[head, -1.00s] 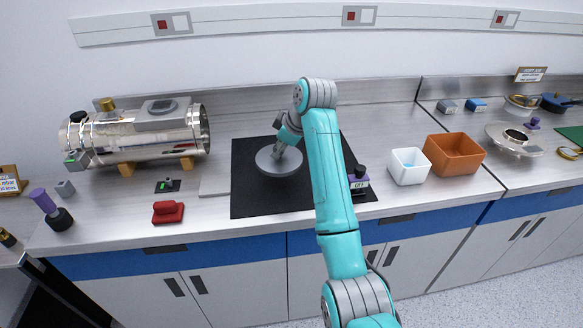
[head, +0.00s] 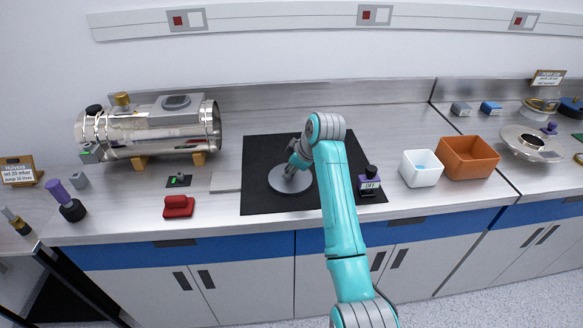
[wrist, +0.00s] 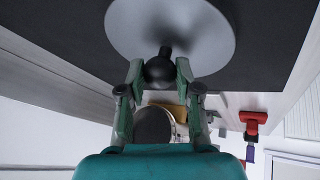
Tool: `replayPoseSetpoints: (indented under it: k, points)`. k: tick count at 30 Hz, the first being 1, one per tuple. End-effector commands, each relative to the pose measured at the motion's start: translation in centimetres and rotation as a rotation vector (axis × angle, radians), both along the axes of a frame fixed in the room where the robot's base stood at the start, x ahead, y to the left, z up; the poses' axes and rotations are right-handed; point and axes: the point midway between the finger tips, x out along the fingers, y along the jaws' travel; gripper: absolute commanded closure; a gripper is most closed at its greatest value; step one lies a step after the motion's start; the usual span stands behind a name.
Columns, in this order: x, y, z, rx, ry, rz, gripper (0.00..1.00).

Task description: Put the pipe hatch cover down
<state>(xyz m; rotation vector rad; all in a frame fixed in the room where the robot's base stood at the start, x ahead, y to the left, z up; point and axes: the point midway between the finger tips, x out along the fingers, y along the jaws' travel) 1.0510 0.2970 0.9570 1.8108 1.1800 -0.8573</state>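The pipe hatch cover (head: 283,184) is a round grey disc with a dark knob. It appears flat over the black mat (head: 262,204) in the head view, and I cannot tell for certain whether it touches the mat. In the wrist view the disc (wrist: 203,45) fills the top middle, with its black knob (wrist: 160,71) toward me. My gripper (wrist: 160,68) has a finger on each side of the knob and appears shut on it. It also shows in the head view (head: 292,171), above the cover and partly hiding it.
A shiny metal cylinder (head: 150,135) lies on supports to the left. A red block (head: 178,206) sits before it. A dark knobbed device (head: 370,181) stands at the mat's right, beside a white bin (head: 421,176) and an orange bin (head: 468,164). Bare mat surrounds the cover.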

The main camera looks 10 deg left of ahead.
Motion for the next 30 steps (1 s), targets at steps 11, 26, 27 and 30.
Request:
replayPoseSetpoints:
  k: [11,26,27,30]
  points:
    - [0.0,0.0,0.0,0.0,0.0,0.0,0.42]
    - [-2.1,-2.6,6.0,0.001,-0.004,-0.001,0.42]
    - [-2.4,-2.9,6.7,0.002,-0.003,-0.001,0.42]
    - [-3.0,-3.6,8.2,0.0,-0.003,0.0,0.42]
